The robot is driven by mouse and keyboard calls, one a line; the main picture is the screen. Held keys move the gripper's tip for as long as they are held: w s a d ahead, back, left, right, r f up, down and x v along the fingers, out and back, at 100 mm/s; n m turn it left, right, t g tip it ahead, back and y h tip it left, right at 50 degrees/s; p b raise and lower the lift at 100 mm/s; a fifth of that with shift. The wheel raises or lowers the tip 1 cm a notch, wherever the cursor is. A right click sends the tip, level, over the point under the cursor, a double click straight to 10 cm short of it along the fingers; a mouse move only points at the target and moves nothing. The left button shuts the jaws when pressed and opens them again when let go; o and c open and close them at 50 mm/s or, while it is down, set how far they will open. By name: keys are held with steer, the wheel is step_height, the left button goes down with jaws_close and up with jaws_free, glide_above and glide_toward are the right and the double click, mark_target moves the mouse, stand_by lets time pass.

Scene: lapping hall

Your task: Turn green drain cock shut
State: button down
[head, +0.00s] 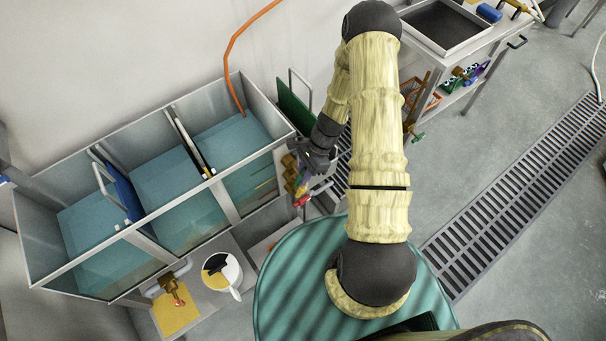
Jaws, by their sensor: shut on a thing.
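My gripper (306,184) is at the right end wall of the water tank, low beside a cluster of brass fittings (289,162). It is shut on a drain cock there. The jaws and wrist cover most of the cock, so its handle angle and colour are hard to tell. Small red and yellow parts show by the fingertips. The long glass-sided tank (142,232) holds bluish water in three compartments. Whether water runs from the cock cannot be seen.
A green drum-like surface (283,290) fills the lower middle. A cart with a basin (443,26) stands at upper right. A floor grating (500,200) crosses the right side; floor beyond is clear.

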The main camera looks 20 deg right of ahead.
steer(key=y+b, duration=0.1)
steer(key=g+y+b, duration=0.1)
steer(key=y, duration=0.1)
steer(key=shift+w+d+f+y, duration=0.1)
steer(key=shift+f+y, duration=0.2)
steer(key=shift+f, duration=0.05)
steer(key=y+b, duration=0.1)
steer(key=g+y+b, duration=0.1)
steer(key=y+b, duration=0.1)
steer(key=shift+f+y, duration=0.2)
steer(key=shift+y, duration=0.1)
steer(key=shift+g+y+b, duration=0.5)
steer(key=shift+y+b, duration=0.6)
steer(key=shift+r+y+b, duration=0.1)
steer(key=shift+y+b, duration=0.4)
steer(key=shift+b, duration=0.05)
steer(key=shift+r, duration=0.1)
steer(key=c, duration=1.3)
jaws_free()
steer(key=shift+c, duration=0.2)
